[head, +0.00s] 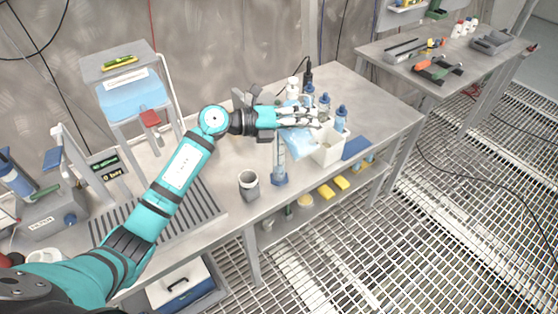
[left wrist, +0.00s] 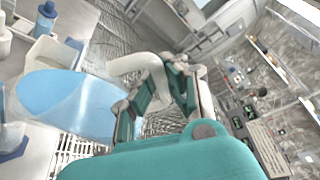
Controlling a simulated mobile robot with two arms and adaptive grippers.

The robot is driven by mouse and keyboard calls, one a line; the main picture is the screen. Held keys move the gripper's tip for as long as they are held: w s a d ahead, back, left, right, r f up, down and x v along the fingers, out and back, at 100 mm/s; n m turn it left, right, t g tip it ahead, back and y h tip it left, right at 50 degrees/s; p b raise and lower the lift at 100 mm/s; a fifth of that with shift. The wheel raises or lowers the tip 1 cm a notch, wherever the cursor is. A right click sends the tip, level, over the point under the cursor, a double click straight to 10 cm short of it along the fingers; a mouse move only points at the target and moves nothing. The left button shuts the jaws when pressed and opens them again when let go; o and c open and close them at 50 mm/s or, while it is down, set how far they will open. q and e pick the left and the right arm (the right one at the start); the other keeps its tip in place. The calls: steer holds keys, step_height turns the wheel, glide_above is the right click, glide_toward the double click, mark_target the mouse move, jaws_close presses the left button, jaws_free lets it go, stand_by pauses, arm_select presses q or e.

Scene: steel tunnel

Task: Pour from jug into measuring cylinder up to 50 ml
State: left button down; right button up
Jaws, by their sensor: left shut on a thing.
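My left gripper (head: 312,117) is shut on the white handle (left wrist: 138,66) of a clear jug (head: 300,143) with blue liquid in it. The jug hangs above the bench beside the gripper and looks tilted. In the left wrist view the jug (left wrist: 98,108) is left of my gripper's fingers (left wrist: 160,92). The measuring cylinder (head: 279,158), clear with a blue foot, stands upright on the bench near its front edge, just left of the jug. Its liquid level is too small to read. Whether liquid is flowing cannot be told. My right gripper is not in view.
A white bin (head: 329,153) stands close right of the jug, with blue bottles (head: 341,118) around it. A grey cup (head: 249,185) stands left of the cylinder. A blue-topped stand (head: 133,100) is at the back left. The bench's right end is mostly clear.

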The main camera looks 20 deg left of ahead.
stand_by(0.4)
arm_select(q)
steer(key=shift+s+d+f+m+y+p, duration=0.15)
steer(key=shift+s+d+m+y+p, duration=0.2)
steer(key=shift+d+m+p, duration=0.25)
steer(key=shift+s+f+m, duration=0.15)
steer(key=shift+m, duration=0.25)
steer(key=shift+f+y, duration=0.1)
steer(key=shift+y, duration=0.25)
steer(key=shift+s+d+m+p, duration=0.1)
steer(key=shift+d+m+p, duration=0.1)
steer(key=shift+m+p, duration=0.35)
steer(key=shift+y, duration=0.3)
steer(key=shift+s+d+f, duration=0.1)
